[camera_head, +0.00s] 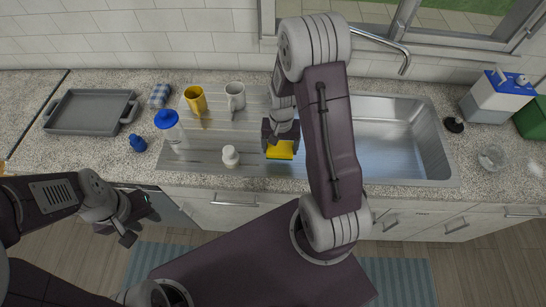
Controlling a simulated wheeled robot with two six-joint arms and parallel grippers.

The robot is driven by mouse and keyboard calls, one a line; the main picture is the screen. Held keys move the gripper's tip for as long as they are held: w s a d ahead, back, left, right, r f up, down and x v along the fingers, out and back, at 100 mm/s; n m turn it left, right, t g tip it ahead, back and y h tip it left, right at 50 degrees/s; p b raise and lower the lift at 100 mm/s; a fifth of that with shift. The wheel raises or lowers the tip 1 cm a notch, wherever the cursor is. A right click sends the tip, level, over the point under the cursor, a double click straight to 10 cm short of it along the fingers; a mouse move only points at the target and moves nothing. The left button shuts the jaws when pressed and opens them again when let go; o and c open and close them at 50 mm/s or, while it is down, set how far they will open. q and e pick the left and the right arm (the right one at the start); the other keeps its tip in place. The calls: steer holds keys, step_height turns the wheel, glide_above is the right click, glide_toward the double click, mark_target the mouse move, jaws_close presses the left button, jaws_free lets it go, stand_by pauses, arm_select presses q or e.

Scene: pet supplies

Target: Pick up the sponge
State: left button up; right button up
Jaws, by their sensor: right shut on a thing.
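A yellow sponge (281,150) is on the metal drainboard, left of the sink basin and near the front edge of the counter. My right gripper (281,138) comes down over it from above and is shut on it. The gripper hides the sponge's upper part. Whether the sponge touches the drainboard cannot be told. My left gripper (131,218) is in front of the counter at the left, below the counter top, with its fingers apart and nothing between them.
A grey tray (91,110) lies further left. The sink basin (400,140) is to the right, under a faucet (385,44).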

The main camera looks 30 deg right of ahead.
steer(key=d+r+b, duration=0.1)
steer(key=d+r, duration=0.4)
steer(key=d, duration=0.4)
steer(key=shift+r, duration=0.15)
steer(key=shift+w, duration=0.1)
steer(key=o, duration=0.5)
steer(key=c, duration=0.4)
steer(key=shift+o, duration=0.2)
